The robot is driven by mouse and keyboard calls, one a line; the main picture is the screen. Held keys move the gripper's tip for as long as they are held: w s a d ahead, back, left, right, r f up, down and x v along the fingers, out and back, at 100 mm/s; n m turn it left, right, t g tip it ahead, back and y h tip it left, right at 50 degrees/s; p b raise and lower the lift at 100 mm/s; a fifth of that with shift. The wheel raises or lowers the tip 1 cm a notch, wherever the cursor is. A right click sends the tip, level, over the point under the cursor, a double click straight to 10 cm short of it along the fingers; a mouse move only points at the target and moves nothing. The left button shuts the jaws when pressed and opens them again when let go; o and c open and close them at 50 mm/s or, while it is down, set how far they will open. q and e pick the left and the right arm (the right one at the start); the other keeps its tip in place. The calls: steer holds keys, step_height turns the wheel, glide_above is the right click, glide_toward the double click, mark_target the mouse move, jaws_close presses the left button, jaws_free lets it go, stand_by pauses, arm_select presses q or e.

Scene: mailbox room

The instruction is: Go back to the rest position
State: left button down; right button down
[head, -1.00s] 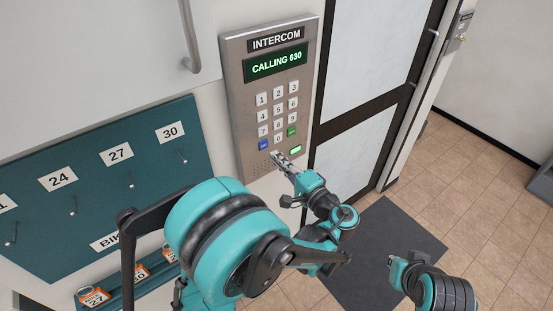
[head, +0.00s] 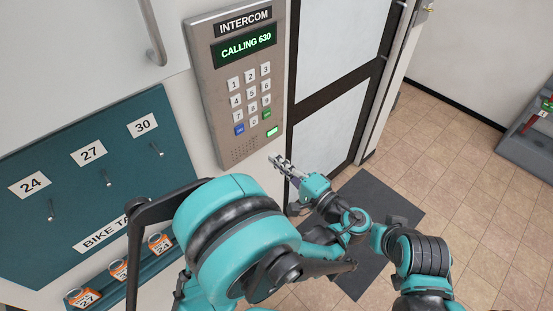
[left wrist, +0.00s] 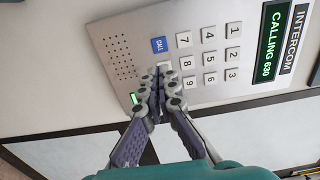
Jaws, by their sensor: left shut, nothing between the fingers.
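My left gripper (head: 279,162) is shut and empty in the head view, just below and right of the intercom's lower edge. In the left wrist view the closed fingers (left wrist: 152,98) show in front of the keypad, with no clear contact. The intercom (head: 207,92) is a grey metal panel on the wall, with number keys and a green display reading "CALLING 630". It also shows in the left wrist view (left wrist: 130,35), turned sideways. A green-lit key (head: 272,132) is at its lower right. My right arm shows at the lower right of the head view, but its gripper is hidden.
A teal key board (head: 70,190) with hooks numbered 24, 27 and 30 hangs at left, above a ledge with orange tags (head: 160,243). A framed door (head: 335,110) stands right of the intercom, with a dark mat (head: 385,200) before it.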

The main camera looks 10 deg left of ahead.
stand_by(0.4)
arm_select(q)
steer(key=s+a+f+n+g+h, duration=0.1)
steer(key=a+f+g+h, duration=0.15)
steer(key=a, duration=0.35)
steer(key=s+a+f+g+h, duration=0.2)
steer(key=a+h, duration=0.1)
steer(key=a, duration=0.2)
steer(key=s+d+f+n+h+b, duration=0.1)
steer(key=s+f+n+h, duration=0.1)
steer(key=s+n+h, duration=0.4)
steer(key=s+h, duration=0.2)
steer(key=s, duration=0.1)
steer(key=shift+s+d+f+n+t+h, duration=0.15)
steer(key=shift+s+d+n+t+h, duration=0.1)
steer(key=shift+n+t+h, duration=0.1)
